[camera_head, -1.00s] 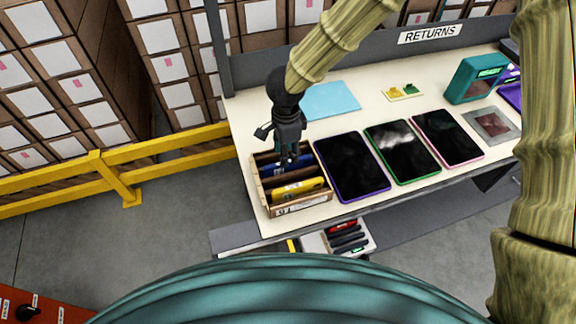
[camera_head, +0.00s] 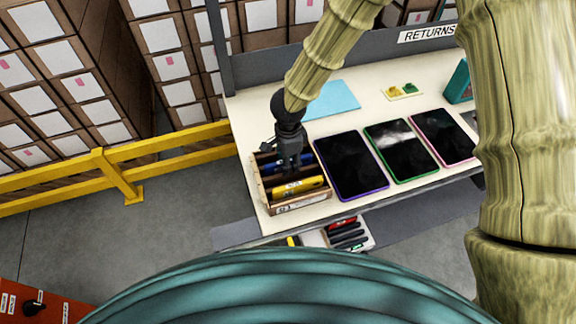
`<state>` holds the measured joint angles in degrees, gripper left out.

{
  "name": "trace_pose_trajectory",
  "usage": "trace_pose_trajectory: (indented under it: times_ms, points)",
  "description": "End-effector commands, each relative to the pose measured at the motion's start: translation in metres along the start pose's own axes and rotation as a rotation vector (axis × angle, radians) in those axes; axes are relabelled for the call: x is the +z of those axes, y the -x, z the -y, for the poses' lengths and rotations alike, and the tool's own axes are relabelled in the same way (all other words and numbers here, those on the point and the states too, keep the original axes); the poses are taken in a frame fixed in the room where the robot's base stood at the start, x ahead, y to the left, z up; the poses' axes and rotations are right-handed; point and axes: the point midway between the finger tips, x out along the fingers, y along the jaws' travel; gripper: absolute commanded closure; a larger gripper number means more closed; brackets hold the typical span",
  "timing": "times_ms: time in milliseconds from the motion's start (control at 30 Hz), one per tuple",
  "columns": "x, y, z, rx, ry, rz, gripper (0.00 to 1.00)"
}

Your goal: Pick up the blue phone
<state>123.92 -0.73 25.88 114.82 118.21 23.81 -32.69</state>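The blue phone (camera_head: 273,168) stands on edge in a slot of the wooden crate (camera_head: 300,205) at the left end of the table. Only parts of its top edge show on either side of my fingers. My gripper (camera_head: 290,171) points down into the crate, with its fingertips at the blue phone. Whether the fingers are open or closed on it is too small to tell. A yellow phone (camera_head: 298,188) stands in the slot in front of the blue one, nearer the front of the crate.
Tablets with purple (camera_head: 351,165), green (camera_head: 401,150) and pink (camera_head: 443,136) rims lie right of the crate. A light blue sheet (camera_head: 332,100) lies behind. A tray of dark items (camera_head: 346,233) sits below the table. A yellow rail (camera_head: 165,158) runs at left.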

Motion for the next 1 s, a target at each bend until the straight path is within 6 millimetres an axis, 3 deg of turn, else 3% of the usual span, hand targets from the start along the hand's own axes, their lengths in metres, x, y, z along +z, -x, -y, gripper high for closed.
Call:
trace_pose_trajectory:
  times_ms: [100,300,733,1000]
  points:
    - [0.0,0.0,0.0,0.0,0.0,0.0,0.65]
    - [0.0,0.0,0.0,0.0,0.0,0.0,1.0]
    - [0.0,0.004,0.001,-0.001,-0.001,0.001,1.0]
    - [0.0,0.03,0.001,-0.003,-0.002,0.003,1.0]
